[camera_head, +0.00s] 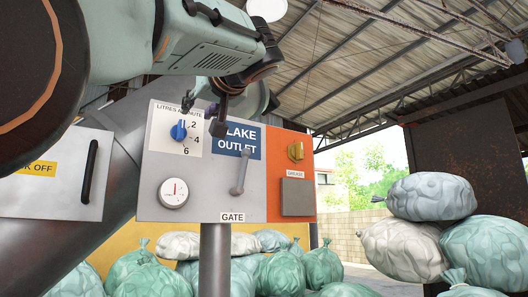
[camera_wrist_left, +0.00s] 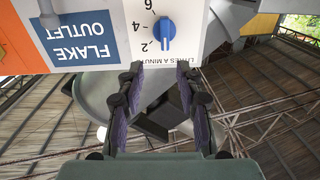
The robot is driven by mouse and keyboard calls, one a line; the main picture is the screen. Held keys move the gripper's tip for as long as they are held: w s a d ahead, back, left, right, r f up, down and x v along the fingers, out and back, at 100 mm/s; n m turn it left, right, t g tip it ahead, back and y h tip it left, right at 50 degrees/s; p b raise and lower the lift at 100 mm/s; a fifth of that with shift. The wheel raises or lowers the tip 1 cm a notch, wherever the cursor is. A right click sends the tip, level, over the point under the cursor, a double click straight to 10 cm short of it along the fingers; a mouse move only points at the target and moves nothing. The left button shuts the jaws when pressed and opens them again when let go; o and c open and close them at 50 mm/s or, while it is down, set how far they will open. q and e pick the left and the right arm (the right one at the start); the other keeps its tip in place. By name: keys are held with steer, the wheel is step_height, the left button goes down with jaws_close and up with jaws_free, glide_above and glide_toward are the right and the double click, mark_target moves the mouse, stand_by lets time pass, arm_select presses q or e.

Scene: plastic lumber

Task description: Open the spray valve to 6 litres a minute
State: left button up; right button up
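The spray valve is a blue knob (camera_head: 179,131) on a white plate marked "LITRES A MINUTE" with 2, 4 and 6 down its right side and bottom. Its ridge stands roughly upright; I cannot read its exact setting. In the left wrist view the knob (camera_wrist_left: 164,33) appears upside down, ahead of the fingers. My left gripper (camera_head: 203,113) hangs in front of the panel's top, near the knob. In the left wrist view the left gripper (camera_wrist_left: 159,70) has its two fingers apart with nothing between them, short of the knob. My right gripper is not in view.
The grey panel also carries a round gauge (camera_head: 173,192), a grey lever (camera_head: 241,172) above a "GATE" label and a blue "FLAKE OUTLET" sign (camera_head: 243,140). An orange panel (camera_head: 282,140) with a yellow knob adjoins it. Green and grey sacks (camera_head: 431,195) lie around.

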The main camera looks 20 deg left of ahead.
mark_target(183, 124)
arm_select(q)
steer(key=x, duration=0.2)
steer(key=p+x, duration=0.1)
steer(key=x, duration=0.1)
steer(key=p+x, duration=0.1)
steer(key=x, duration=0.2)
steer(key=shift+s+a+f, duration=0.1)
steer(key=shift+s+a, duration=0.2)
steer(key=shift+w+a, duration=0.35)
steer(key=shift+w, duration=0.1)
steer(key=shift+a+f, duration=0.15)
steer(key=shift+a, duration=0.3)
steer(key=shift+d, duration=0.35)
steer(key=c, duration=0.3)
steer(key=shift+w, duration=0.1)
steer(key=shift+c, duration=0.9)
steer(key=shift+a, duration=0.1)
jaws_close()
